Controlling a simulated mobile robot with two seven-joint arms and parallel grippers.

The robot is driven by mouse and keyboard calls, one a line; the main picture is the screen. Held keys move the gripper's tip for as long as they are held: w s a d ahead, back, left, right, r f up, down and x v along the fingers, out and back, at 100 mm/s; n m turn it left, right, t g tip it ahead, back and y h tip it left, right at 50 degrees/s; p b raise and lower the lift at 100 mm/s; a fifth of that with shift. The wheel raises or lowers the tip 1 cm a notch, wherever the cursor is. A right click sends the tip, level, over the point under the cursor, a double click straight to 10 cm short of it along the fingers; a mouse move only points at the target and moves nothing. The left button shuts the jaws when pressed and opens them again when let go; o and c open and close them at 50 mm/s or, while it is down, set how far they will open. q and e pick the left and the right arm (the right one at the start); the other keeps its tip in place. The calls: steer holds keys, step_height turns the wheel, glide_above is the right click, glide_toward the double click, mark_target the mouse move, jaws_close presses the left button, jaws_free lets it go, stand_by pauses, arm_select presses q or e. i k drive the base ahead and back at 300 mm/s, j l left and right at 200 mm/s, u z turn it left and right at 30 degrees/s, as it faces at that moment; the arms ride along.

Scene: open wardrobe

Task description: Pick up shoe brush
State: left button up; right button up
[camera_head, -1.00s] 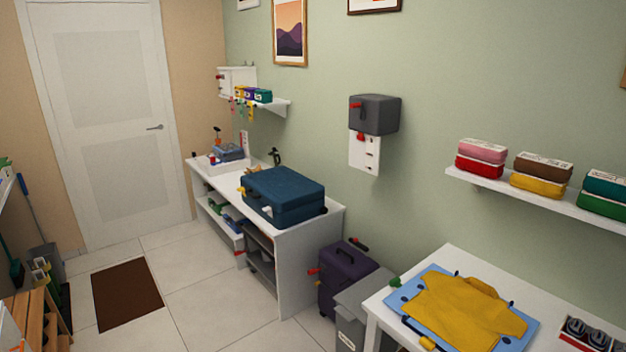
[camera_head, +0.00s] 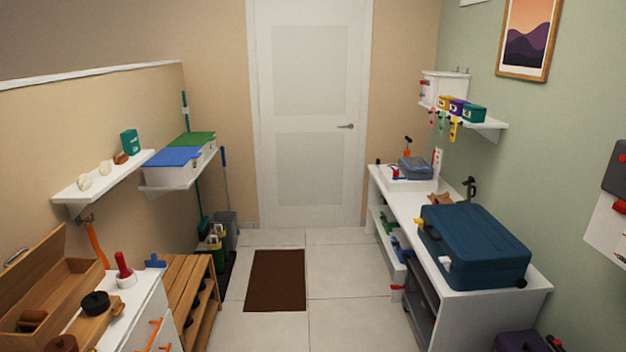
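I cannot pick out the shoe brush for certain. An open wooden box (camera_head: 70,288) stands on the white cabinet at the lower left, its lid raised. A small brown block (camera_head: 32,318) lies inside it and may be a brush, but it is too small to tell. A small brown item (camera_head: 120,157) sits on the left wall shelf and is also unclear. Neither of my grippers is in view.
A black round tin (camera_head: 95,303) and a red-handled item (camera_head: 124,270) are by the box. A slatted wooden rack (camera_head: 185,290) stands beyond the cabinet. A white bench (camera_head: 470,290) with a blue case (camera_head: 473,245) is right. The tiled floor between is clear around a brown mat (camera_head: 275,280).

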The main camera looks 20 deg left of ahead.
mark_target(30, 320)
steer(key=i+u, duration=0.15)
steer(key=i, duration=0.55)
steer(key=i+l+u, duration=0.2)
steer(key=i, duration=0.5)
steer(key=u, duration=1.75)
